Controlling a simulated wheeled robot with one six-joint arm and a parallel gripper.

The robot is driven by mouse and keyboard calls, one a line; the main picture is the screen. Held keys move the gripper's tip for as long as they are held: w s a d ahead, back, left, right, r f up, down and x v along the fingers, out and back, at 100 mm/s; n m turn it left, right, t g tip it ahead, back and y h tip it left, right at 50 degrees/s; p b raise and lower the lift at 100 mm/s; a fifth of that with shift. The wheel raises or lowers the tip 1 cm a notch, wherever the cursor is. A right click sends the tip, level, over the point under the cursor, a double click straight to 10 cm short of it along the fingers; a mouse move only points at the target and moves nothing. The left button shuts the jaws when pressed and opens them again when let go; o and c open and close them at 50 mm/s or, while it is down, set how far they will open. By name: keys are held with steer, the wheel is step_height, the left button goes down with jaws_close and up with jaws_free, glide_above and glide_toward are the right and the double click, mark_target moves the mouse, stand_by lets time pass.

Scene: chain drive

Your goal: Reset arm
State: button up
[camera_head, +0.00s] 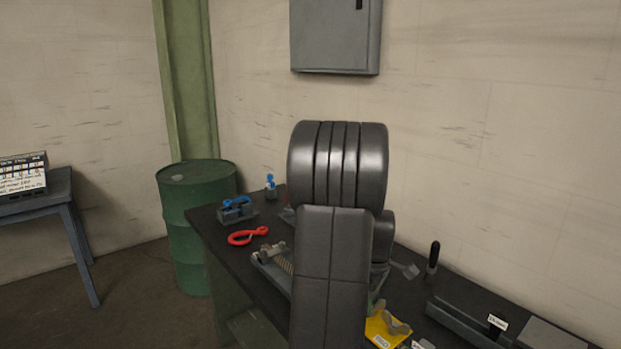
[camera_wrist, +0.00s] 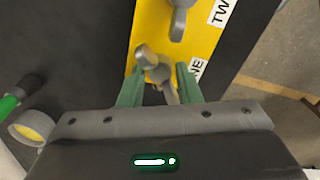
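My arm stands large in the middle of the head view and hides part of the workbench; my gripper is not clearly seen there. In the wrist view my gripper (camera_wrist: 160,72) has two green fingers apart, with gaps beside the grey metal tool (camera_wrist: 158,72) that shows between them. The tool lies on a yellow board (camera_wrist: 215,40) with printed labels, and I cannot tell its height relative to the fingertips. A second grey metal piece (camera_wrist: 180,22) lies farther up the board. The yellow board also shows in the head view (camera_head: 376,332).
The dark workbench (camera_head: 212,228) runs along the wall. On it are a red hook (camera_head: 247,236), a blue-and-grey device (camera_head: 237,208), a black-handled tool (camera_head: 433,260) and a dark case (camera_head: 465,322). A green barrel (camera_head: 190,240) stands left. A grey cabinet (camera_head: 335,38) hangs above.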

steer(key=m, duration=0.5)
steer(key=shift+m, duration=0.3)
stand_by(0.4)
